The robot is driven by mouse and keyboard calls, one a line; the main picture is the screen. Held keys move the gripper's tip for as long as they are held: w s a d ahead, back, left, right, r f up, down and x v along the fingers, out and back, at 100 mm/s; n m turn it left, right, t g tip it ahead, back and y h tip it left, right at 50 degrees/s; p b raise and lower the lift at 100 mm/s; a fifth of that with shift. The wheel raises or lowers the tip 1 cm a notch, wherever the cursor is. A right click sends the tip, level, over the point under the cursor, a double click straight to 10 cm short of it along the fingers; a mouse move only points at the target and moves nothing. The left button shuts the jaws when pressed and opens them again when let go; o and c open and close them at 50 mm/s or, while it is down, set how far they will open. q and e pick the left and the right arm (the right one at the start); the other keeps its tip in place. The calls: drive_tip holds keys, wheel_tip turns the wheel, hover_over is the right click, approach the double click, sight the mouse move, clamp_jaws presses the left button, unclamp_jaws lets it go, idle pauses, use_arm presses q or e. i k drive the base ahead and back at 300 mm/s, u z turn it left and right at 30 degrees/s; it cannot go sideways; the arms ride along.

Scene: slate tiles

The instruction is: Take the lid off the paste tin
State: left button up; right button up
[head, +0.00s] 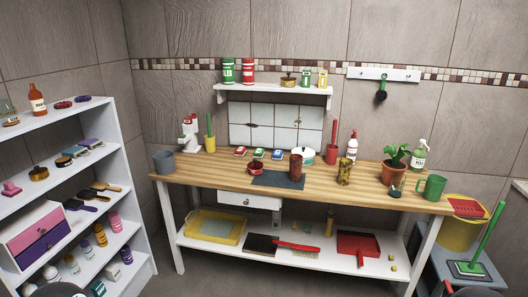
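I cannot tell for certain which container is the paste tin, as labels are too small to read. A low round red tin (255,168) sits on the workbench at the back edge of the dark mat. A white round pot (304,156) stands behind the mat to the right. A brass-coloured tin (289,81) is on the wall shelf. Further low tins lie on the left shelf unit, among them a brass one (38,174) and a dark one (63,162). Neither gripper shows; only dark rounded parts, perhaps mine, cut the bottom edge.
The wooden workbench (225,178) holds a dark mat (278,181), a red-brown cylinder (296,167), a yellow patterned one (344,172), a potted plant (395,171) and a green mug (431,188). The white shelf unit (137,217) stands left. The bench's front left is clear.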

sight(256, 164)
drive_tip(key=u, duration=0.15)
drive_tip(key=i, duration=1.4)
drive_tip(key=u, duration=0.35)
drive_tip(key=i, duration=1)
drive_tip(key=u, duration=0.2)
